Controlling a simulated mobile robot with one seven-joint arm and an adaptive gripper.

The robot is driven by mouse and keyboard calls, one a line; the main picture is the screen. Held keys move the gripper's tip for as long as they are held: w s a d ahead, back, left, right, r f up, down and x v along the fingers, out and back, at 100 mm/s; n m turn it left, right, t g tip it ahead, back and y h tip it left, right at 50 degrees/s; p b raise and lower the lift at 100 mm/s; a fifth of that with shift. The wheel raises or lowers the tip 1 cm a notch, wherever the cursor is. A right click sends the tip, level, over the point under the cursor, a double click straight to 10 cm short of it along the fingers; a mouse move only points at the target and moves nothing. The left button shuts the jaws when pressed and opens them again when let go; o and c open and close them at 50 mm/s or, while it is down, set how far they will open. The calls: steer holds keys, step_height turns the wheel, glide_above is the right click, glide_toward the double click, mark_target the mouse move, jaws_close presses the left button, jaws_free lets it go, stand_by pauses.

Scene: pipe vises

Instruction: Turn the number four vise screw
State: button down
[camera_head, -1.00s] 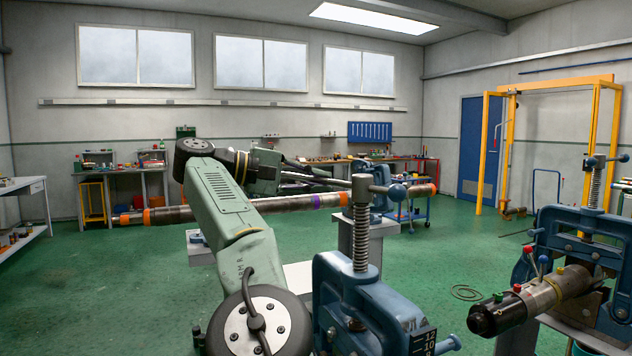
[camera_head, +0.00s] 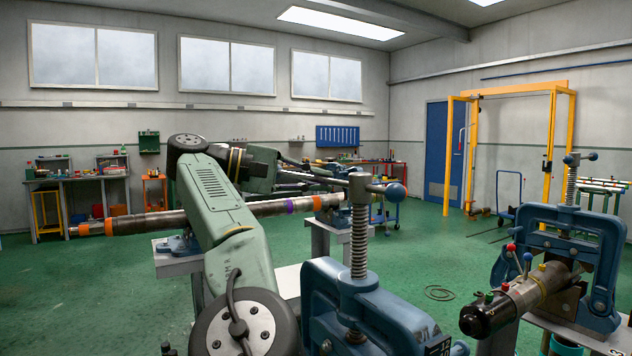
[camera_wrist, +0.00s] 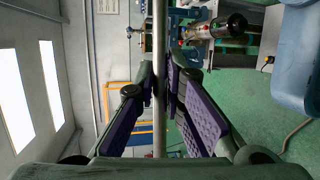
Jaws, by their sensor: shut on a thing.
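A blue vise (camera_head: 365,310) stands close in front in the head view. Its upright threaded screw (camera_head: 359,240) has a cross handle with a blue ball (camera_head: 397,192) at its right end. My gripper (camera_wrist: 161,85) is shut on a thin grey bar (camera_wrist: 160,130) that runs between its purple-padded fingers in the wrist view. The bar appears to be this screw's handle. In the head view my gripper (camera_head: 318,178) reaches in just left of the screw top, and the exact grip is hard to make out. No number four is readable on the vise.
A long pipe with orange bands (camera_head: 140,223) lies across blue vises behind my arm. A second blue vise (camera_head: 570,240) at right holds a short dark pipe (camera_head: 515,300) with coloured-knob fittings. A yellow frame (camera_head: 551,150) stands behind. Green floor between is mostly clear.

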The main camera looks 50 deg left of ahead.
steer(key=shift+d+r, duration=0.1)
steer(key=shift+r, duration=0.4)
steer(key=c, duration=1.7)
jaws_free()
steer(key=shift+d, duration=0.1)
steer(key=shift+o, duration=0.2)
steer(key=shift+f, duration=0.1)
steer(key=shift+f, duration=0.1)
